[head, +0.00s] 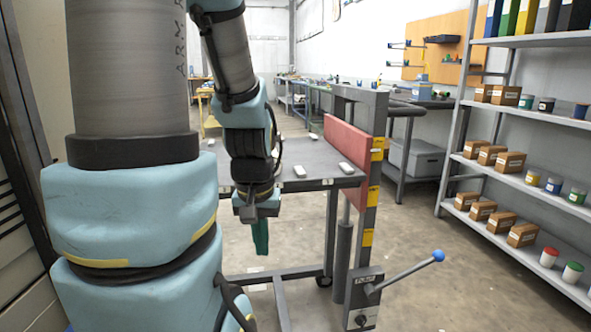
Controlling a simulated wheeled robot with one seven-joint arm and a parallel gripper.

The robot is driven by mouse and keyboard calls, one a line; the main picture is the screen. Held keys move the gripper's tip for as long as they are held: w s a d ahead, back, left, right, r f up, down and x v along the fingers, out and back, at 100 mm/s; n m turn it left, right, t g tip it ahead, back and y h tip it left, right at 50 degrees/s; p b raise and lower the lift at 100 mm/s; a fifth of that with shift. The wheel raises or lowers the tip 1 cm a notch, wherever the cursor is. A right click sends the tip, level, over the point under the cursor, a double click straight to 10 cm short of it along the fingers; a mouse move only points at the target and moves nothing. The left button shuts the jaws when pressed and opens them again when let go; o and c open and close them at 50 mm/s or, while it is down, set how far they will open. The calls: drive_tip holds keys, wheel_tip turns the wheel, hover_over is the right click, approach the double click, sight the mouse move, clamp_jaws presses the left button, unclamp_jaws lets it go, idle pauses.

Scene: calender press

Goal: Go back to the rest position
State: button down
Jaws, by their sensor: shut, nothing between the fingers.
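My gripper (261,246) hangs pointing down in the middle left of the head view, its green fingers together and nothing seen between them. My blue and grey arm comes down from the top to it and covers much of the left side. The gripper is in front of the near edge of a grey press table (308,158), with its fingers below the level of the top. No held object shows.
A red plate (346,160) stands upright at the table's right side. A lever with a blue ball knob (438,256) sticks out right from a box below it. Shelves (530,176) with boxes and jars stand at right. Floor (440,290) between is clear.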

wheel_tip(320, 180, up, 12)
drive_tip(key=p, duration=1.1)
drive_tip(key=shift+r, duration=0.25)
drive_tip(key=c, duration=1.6)
unclamp_jaws()
drive_tip(key=shift+w, duration=0.1)
